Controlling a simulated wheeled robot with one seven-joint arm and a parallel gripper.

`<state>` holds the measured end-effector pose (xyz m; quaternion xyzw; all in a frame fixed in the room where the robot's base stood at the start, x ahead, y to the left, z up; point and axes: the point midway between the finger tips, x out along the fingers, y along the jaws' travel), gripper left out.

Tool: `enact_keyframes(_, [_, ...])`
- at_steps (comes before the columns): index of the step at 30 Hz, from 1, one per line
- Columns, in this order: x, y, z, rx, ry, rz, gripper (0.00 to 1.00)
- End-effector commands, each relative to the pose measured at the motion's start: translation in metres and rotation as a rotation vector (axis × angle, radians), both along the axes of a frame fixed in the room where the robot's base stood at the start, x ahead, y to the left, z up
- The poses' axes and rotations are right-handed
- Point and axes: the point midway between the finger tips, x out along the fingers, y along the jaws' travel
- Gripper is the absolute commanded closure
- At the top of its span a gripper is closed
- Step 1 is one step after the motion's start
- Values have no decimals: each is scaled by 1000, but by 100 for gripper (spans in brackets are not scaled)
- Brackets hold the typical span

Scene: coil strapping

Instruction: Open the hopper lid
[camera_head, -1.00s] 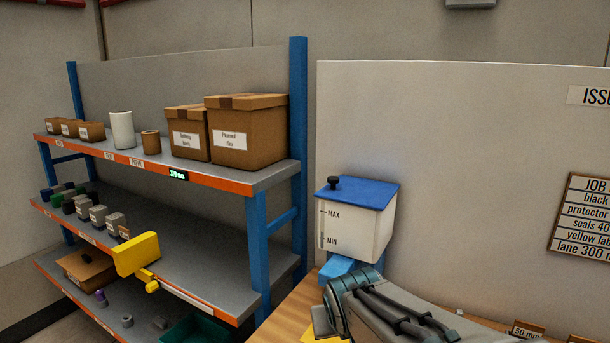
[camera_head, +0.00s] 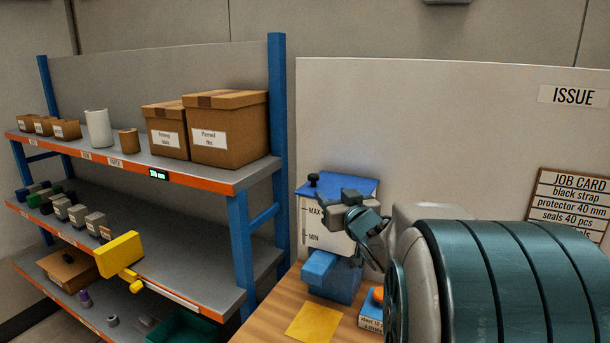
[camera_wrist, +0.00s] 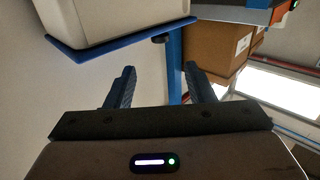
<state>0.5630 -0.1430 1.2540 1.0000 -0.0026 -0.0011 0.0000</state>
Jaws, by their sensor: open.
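The hopper (camera_head: 312,227) is a white box with MAX and MIN marks, standing on a blue base on the wooden bench. Its blue lid (camera_head: 336,184) lies shut on top, with a black knob (camera_head: 313,179) at its left side. My gripper (camera_head: 352,198) is in front of the hopper and hides part of its front and lid. In the wrist view, my gripper (camera_wrist: 160,82) has its fingers apart with nothing between them. The lid (camera_wrist: 75,52) and knob (camera_wrist: 160,39) appear inverted there, beyond the fingertips and clear of them.
A blue-framed shelf rack (camera_head: 240,255) with cardboard boxes (camera_head: 228,140) stands left of the bench. A yellow sheet (camera_head: 314,321) and a small blue box (camera_head: 370,316) lie on the bench before the hopper. A pale panel (camera_head: 430,130) rises behind. My arm fills the lower right.

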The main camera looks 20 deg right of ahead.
Motion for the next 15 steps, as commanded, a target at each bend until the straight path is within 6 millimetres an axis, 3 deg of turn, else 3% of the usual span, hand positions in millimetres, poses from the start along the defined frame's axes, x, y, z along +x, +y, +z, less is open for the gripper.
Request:
enact_keyframes(5, [16,0,1,3,-4,4,51])
enact_keyframes(15, [73,0,1,3,-3,4,51])
